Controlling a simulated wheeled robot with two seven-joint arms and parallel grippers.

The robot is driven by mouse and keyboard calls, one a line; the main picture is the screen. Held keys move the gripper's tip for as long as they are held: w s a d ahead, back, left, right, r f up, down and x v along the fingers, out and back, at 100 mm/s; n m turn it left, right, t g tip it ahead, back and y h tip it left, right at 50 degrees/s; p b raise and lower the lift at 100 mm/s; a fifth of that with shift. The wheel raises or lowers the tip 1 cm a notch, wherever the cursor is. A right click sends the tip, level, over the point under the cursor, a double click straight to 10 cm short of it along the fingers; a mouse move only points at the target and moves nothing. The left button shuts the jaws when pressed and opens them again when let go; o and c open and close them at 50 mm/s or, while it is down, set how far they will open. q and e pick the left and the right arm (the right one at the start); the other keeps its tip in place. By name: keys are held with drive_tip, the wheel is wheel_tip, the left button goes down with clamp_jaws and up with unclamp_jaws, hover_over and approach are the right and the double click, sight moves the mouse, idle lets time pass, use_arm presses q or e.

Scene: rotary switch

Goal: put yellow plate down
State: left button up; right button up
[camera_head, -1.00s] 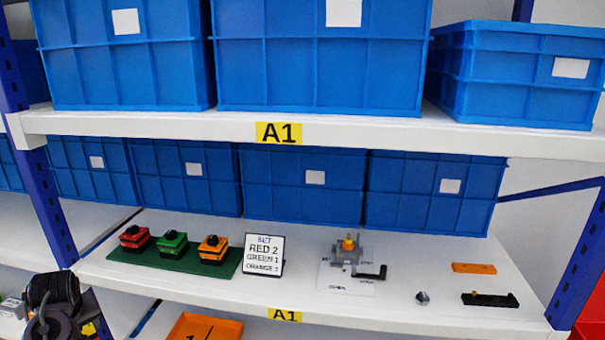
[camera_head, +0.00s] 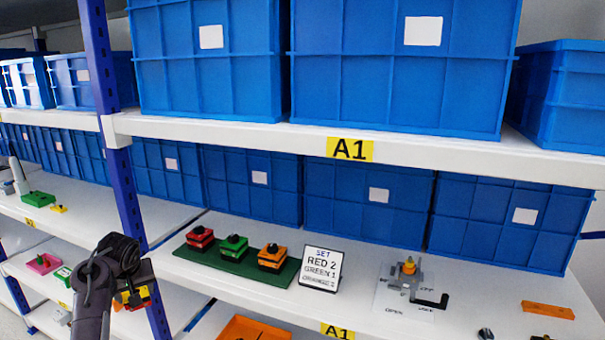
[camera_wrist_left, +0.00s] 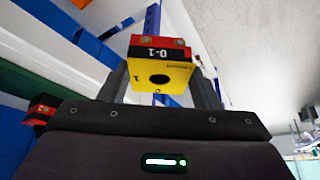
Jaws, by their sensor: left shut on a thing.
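The yellow plate (camera_wrist_left: 160,77), with a dark round hole, is between the fingers of my left gripper (camera_wrist_left: 160,88) in the left wrist view. A red block marked "0-1" (camera_wrist_left: 158,50) sits against its far side; I cannot tell whether they are joined. In the head view my left gripper (camera_head: 135,288) is at the lower left, in front of the blue upright, shut on the plate. Only a small yellow and red part (camera_head: 138,297) shows there, apart from the shelf. My right gripper is not in view.
On the shelf, a green board (camera_head: 225,260) carries red, green and orange switches. A white sign (camera_head: 320,268) stands to its right, then a grey fixture (camera_head: 405,280) and orange bar (camera_head: 548,311). A blue upright (camera_head: 125,190) stands near my left arm. Blue bins line the back.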

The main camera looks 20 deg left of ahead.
use_arm(q)
drive_tip(key=w+d+f+m+t+h, duration=0.1)
drive_tip(key=w+d+f+m, duration=0.2)
drive_tip(key=d, duration=0.4)
drive_tip(key=w+d+f+m, duration=0.2)
drive_tip(key=d+f, duration=0.2)
drive_tip(key=d, duration=0.3)
drive_tip(key=s+d+f, duration=0.2)
drive_tip(key=s+d, duration=0.4)
drive_tip(key=d, duration=0.6)
drive_tip(key=w+d+r+m+t+h, duration=0.1)
drive_tip(key=d+r+m+h, duration=0.3)
drive_tip(key=d+r+m, duration=0.55)
drive_tip(key=s+d+r+m+h+b, duration=0.1)
drive_tip(key=s+d+r+m+b, duration=0.1)
drive_tip(key=s+d, duration=0.5)
drive_tip(key=shift+d+g+h, duration=0.3)
drive_tip(key=shift+d+h, duration=0.1)
drive_tip(key=shift+d, duration=0.2)
